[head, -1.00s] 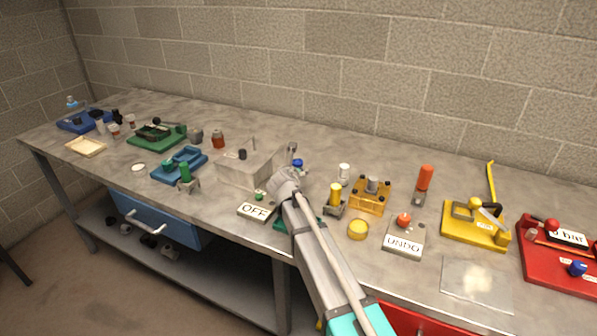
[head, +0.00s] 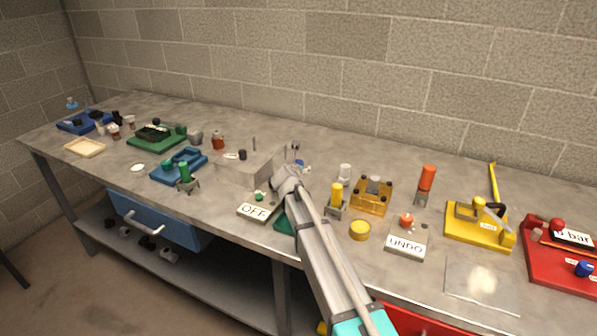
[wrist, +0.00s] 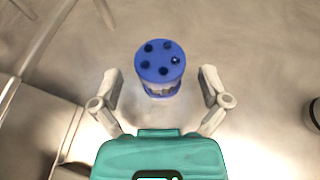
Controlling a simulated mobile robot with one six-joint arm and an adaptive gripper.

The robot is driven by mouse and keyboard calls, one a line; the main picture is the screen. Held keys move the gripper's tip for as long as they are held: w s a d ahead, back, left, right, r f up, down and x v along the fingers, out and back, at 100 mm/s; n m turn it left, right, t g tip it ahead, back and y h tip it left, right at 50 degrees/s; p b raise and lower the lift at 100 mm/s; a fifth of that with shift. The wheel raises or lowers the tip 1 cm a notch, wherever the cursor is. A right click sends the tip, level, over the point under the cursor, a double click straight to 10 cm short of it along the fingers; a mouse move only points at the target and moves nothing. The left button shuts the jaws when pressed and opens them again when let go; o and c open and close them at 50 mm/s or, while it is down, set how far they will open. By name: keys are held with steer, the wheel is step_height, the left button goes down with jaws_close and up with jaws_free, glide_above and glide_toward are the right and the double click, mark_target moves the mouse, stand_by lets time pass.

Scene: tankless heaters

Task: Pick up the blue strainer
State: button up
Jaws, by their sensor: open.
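The blue strainer (wrist: 160,66) shows in the wrist view as a short round piece with a blue top with several dark holes and a pale band below. It stands upright on the metal bench. My gripper (wrist: 161,82) is open, with one finger on each side of the strainer and a gap to both. In the head view my gripper (head: 290,172) is over the middle of the bench, and only a bit of the blue strainer (head: 300,163) shows behind it; the rest is hidden.
A grey metal block (head: 245,168) stands close to the left of my gripper. A white-topped cylinder (head: 344,173) and a yellow cylinder (head: 336,194) stand to the right. The OFF plate (head: 257,210) lies in front. Bare bench lies behind the strainer.

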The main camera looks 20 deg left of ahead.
steer(key=shift+w+f, duration=0.3)
steer(key=shift+w, duration=0.35)
steer(key=c, duration=1.3)
steer(key=shift+r, duration=0.2)
step_height(320, 180, up, 3)
steer(key=p, duration=0.3)
steer(key=shift+f, duration=0.1)
steer(key=s+d+r+p, duration=0.2)
steer(key=s+r+p, duration=0.1)
steer(key=s, duration=0.1)
steer(key=s+d+r+p, duration=0.2)
steer(key=s+r+p, duration=0.1)
steer(key=s, duration=0.1)
steer(key=s+d+r+p, duration=0.2)
steer(key=s+r+p, duration=0.1)
steer(key=s+r, duration=0.1)
steer(key=shift+s+d+p, duration=0.15)
steer(key=shift+s+p, duration=0.1)
steer(key=shift+p, duration=0.15)
steer(key=shift+f, duration=0.1)
